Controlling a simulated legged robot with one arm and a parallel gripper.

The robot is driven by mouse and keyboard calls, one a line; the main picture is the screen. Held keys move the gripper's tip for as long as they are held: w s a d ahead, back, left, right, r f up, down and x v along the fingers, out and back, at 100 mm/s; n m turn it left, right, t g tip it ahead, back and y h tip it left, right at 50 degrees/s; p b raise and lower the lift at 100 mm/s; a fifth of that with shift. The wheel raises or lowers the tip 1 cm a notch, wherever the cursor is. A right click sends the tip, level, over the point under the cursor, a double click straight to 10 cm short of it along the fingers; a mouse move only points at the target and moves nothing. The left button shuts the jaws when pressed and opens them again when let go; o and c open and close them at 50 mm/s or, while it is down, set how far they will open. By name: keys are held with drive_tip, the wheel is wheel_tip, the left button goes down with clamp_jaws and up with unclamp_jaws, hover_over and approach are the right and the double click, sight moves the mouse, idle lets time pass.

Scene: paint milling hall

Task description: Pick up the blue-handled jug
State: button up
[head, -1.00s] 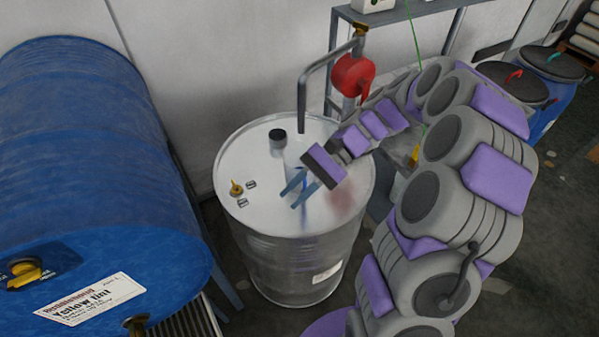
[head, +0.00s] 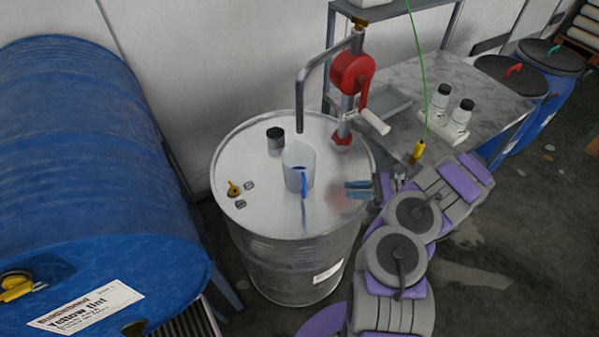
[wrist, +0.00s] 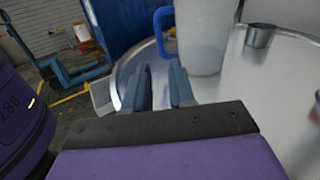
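The blue-handled jug (head: 298,160) is a pale, translucent jug standing upright on the lid of a silver drum (head: 255,215). Its blue handle (head: 303,184) faces the near side in the head view. My gripper (head: 348,190) is over the right part of the drum lid, to the right of the jug and apart from it. In the wrist view the jug (wrist: 203,38) is beyond my fingers, with its handle (wrist: 160,30) on the left side. My gripper (wrist: 160,68) is open, with an empty gap between its blue-grey fingers.
A dark cup (head: 275,139), a yellow-brown fitting (head: 234,189) and a red hand pump (head: 350,75) are on the drum lid. A big blue drum (head: 90,160) lies at left. A grey table (head: 455,85) with white bottles (head: 440,97) stands behind right.

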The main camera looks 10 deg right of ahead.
drive_tip(key=shift+s+d+f, duration=0.1)
drive_tip(key=shift+d+f, duration=0.15)
drive_tip(key=shift+f, duration=0.05)
drive_tip(key=shift+a, duration=0.2)
drive_tip(key=b, duration=0.2)
approach(300, 175)
drive_tip(key=a+f, duration=0.1)
drive_tip(key=a, duration=0.1)
drive_tip(key=s+a+f, duration=0.1)
drive_tip(key=a+f, duration=0.1)
drive_tip(key=a, duration=0.1)
drive_tip(key=shift+s+a+f, duration=0.3)
drive_tip(key=shift+a+f, duration=0.05)
drive_tip(key=shift+b+x, duration=0.95)
drive_tip(key=shift+x, duration=1.75)
drive_tip(key=shift+s+r, duration=0.1)
drive_tip(key=shift+s, duration=0.05)
clamp_jaws()
